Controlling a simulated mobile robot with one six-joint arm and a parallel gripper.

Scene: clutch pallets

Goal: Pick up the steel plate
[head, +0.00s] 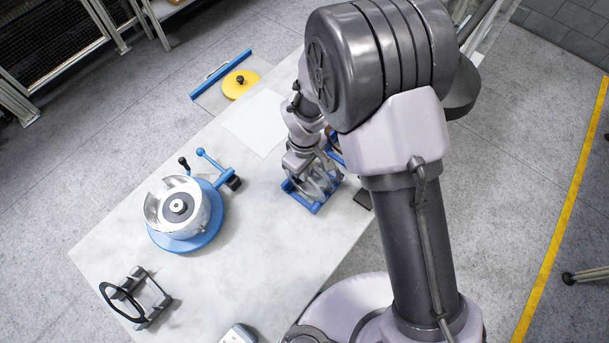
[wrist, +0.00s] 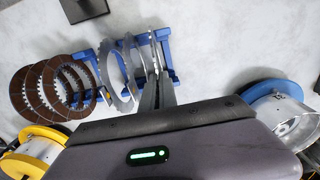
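Thin toothed steel plates (wrist: 112,78) stand on edge in a blue rack (wrist: 167,38) in the wrist view. The rack also shows in the head view (head: 303,204), partly hidden by my arm. My gripper (wrist: 158,78) is over the rack, with its fingers close together at the rightmost steel plate (wrist: 154,48). The fingers hide part of this plate, and I cannot tell whether they grip it or only straddle it. Several brown friction plates (wrist: 30,97) stand to the left of the steel ones.
A clutch housing on a blue base (head: 180,240) stands left on the table (head: 250,265). A dark stand (head: 140,298) is at the front left. A white sheet (head: 257,123) lies behind the rack. A yellow part (head: 240,85) is at the back. Between housing and rack the table is clear.

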